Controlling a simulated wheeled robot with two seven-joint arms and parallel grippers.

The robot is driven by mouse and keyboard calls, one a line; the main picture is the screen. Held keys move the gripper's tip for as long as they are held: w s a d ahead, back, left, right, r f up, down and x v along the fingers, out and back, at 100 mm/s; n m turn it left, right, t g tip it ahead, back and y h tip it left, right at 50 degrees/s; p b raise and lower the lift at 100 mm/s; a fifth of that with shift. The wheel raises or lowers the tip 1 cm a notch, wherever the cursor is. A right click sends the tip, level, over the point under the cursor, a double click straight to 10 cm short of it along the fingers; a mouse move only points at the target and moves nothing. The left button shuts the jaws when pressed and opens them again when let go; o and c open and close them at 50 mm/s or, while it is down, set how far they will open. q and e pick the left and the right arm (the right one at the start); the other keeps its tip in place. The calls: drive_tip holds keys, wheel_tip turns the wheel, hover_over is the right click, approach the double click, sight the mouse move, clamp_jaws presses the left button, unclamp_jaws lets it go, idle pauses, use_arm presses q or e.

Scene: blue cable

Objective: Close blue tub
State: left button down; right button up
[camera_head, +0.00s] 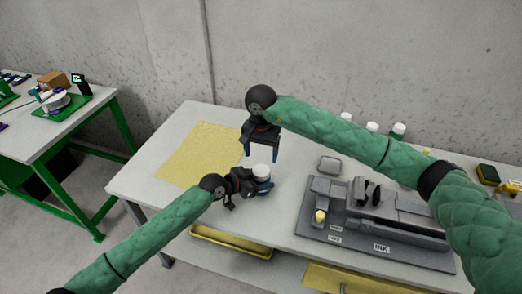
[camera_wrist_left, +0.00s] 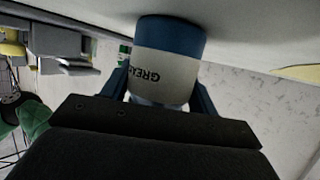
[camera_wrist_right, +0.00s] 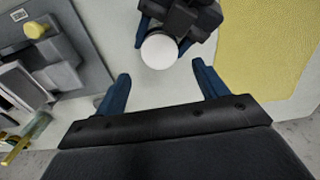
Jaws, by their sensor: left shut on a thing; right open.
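The blue tub (camera_head: 264,186) stands on the table with a white lid (camera_head: 262,171) on top; I cannot tell how tightly the lid sits. In the left wrist view the tub (camera_wrist_left: 168,72) shows a blue body and a white label starting "GREA". My left gripper (camera_head: 256,184) is shut around the tub's side. My right gripper (camera_head: 274,154) is open and empty, pointing down above and just behind the tub. In the right wrist view the round white lid (camera_wrist_right: 159,50) lies between and beyond the open fingers, apart from them.
A yellow mat (camera_head: 195,153) lies to the left on the table (camera_head: 150,165). A grey fixture (camera_head: 375,240) with an "INK" label and a yellow knob fills the right side. Several white-capped containers (camera_head: 372,127) stand at the back. A small grey block (camera_head: 329,165) lies behind the fixture.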

sight(261, 170)
drive_tip(key=shift+f, duration=3.6)
drive_tip(key=c, duration=1)
